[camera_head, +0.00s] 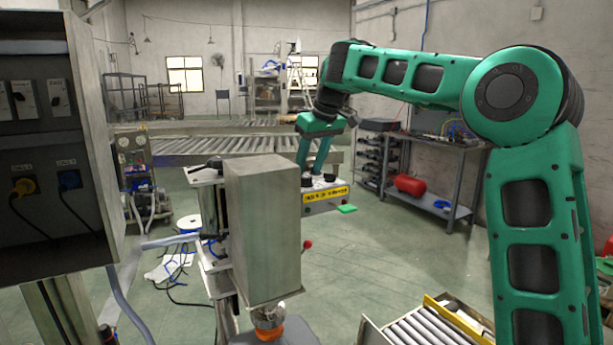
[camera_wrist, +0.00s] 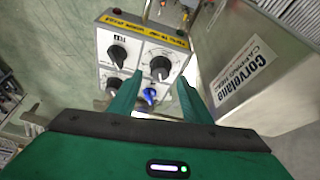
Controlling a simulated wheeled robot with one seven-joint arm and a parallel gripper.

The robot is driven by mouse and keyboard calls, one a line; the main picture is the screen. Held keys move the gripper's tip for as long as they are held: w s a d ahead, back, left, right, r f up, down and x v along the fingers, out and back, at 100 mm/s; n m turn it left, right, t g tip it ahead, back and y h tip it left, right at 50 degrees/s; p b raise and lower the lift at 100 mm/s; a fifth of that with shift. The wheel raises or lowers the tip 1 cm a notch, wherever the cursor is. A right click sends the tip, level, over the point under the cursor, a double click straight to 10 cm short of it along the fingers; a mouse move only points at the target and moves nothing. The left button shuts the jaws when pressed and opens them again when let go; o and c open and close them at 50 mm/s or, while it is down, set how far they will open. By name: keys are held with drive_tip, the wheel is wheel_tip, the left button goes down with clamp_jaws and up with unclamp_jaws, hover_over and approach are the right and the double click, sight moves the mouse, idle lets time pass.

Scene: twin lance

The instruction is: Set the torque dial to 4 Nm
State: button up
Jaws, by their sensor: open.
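A grey control box (camera_wrist: 137,35) with a yellow label strip shows in the wrist view, and in the head view (camera_head: 325,206) beyond the tall grey cabinet. Its face carries a black upper-left knob (camera_wrist: 117,55), a larger black knob (camera_wrist: 160,67) on a white scale plate, a lower-left black knob (camera_wrist: 114,85) and a blue knob (camera_wrist: 150,95). I cannot tell which is the torque dial; its numbers are too small to read. My gripper (camera_wrist: 160,80) is open and empty over the box, also in the head view (camera_head: 312,172). The larger black knob appears between its green fingers; contact cannot be told.
The tall grey cabinet (camera_head: 262,230) stands close left of the box, and shows in the wrist view (camera_wrist: 262,65) with a Corvelane label. An electrical cabinet (camera_head: 85,140) is at the left. A roller conveyor (camera_head: 425,330) is at the front right. Open floor lies right of the box.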

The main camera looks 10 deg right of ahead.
sight(306, 176)
drive_tip(key=shift+x, duration=1.5)
drive_tip(key=shift+d, duration=0.1)
drive_tip(key=c, duration=1)
drive_tip(key=shift+c, duration=0.2)
drive_tip(key=shift+m, duration=0.3)
drive_tip(key=m, duration=0.1)
drive_tip(key=m+h, duration=0.1)
drive_tip(key=m, duration=0.2)
drive_tip(key=shift+a+r+t+h, duration=0.1)
drive_tip(key=shift+a+t+h, duration=0.2)
drive_tip(key=shift+h, duration=0.1)
drive_tip(key=shift+m+h, duration=0.9)
drive_tip(key=shift+m, duration=1.6)
